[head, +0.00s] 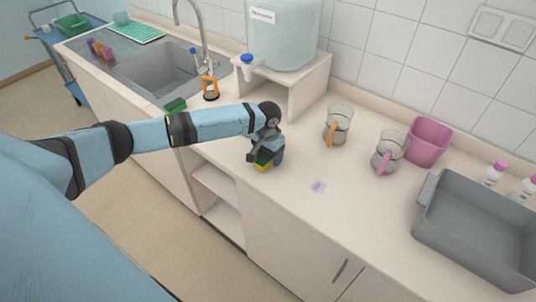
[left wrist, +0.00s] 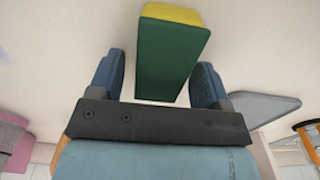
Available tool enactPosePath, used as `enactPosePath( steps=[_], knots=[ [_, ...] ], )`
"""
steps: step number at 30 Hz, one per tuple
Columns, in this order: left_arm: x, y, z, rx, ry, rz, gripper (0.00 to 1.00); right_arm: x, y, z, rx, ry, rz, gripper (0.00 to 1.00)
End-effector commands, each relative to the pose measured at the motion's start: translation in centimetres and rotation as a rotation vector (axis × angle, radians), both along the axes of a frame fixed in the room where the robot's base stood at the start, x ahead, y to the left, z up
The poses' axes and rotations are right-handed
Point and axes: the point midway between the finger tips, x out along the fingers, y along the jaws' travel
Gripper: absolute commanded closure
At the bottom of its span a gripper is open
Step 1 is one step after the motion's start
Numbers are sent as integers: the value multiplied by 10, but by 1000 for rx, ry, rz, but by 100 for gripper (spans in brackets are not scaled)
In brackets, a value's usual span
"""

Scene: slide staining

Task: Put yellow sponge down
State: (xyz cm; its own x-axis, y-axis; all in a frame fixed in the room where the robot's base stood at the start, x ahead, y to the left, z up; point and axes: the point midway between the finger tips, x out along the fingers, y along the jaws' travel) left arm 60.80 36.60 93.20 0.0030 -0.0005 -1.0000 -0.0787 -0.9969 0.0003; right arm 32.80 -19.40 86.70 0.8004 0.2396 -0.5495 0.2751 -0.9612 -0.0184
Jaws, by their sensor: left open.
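The yellow sponge (head: 262,167) has a dark green scouring side and is on or just above the counter near its front edge. In the left wrist view the sponge (left wrist: 172,55) stands between the fingers, green face toward the camera and yellow along the top. My left gripper (head: 264,156) is over the sponge. In the left wrist view my left gripper (left wrist: 158,80) is open, with its fingers on either side of the sponge and visible gaps. In the head view the gripper hides part of the sponge. My right gripper is not in view.
A small pale purple patch (head: 318,187) lies on the counter to the right. Two clear jugs (head: 338,125), a pink bin (head: 428,142) and a grey tub (head: 470,240) stand further right. A water container stand (head: 305,88) and sink (head: 160,78) are behind and left.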

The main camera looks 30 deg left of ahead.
Motion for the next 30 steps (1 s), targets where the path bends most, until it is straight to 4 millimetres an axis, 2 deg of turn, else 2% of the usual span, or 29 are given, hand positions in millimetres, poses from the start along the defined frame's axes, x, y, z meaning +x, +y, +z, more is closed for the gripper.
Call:
enactPosePath(
  steps=[5,12,18,24,30],
  knots=[
    [1,0,23,0,-4,0,29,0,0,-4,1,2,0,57],
    [1,0,75,0,-4,-1,29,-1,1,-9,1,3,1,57],
    [1,0,108,-1,-2,1,29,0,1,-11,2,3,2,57],
    [0,0,121,0,-1,0,29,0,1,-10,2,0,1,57],
    [0,0,122,0,0,1,29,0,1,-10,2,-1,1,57]
  ],
)
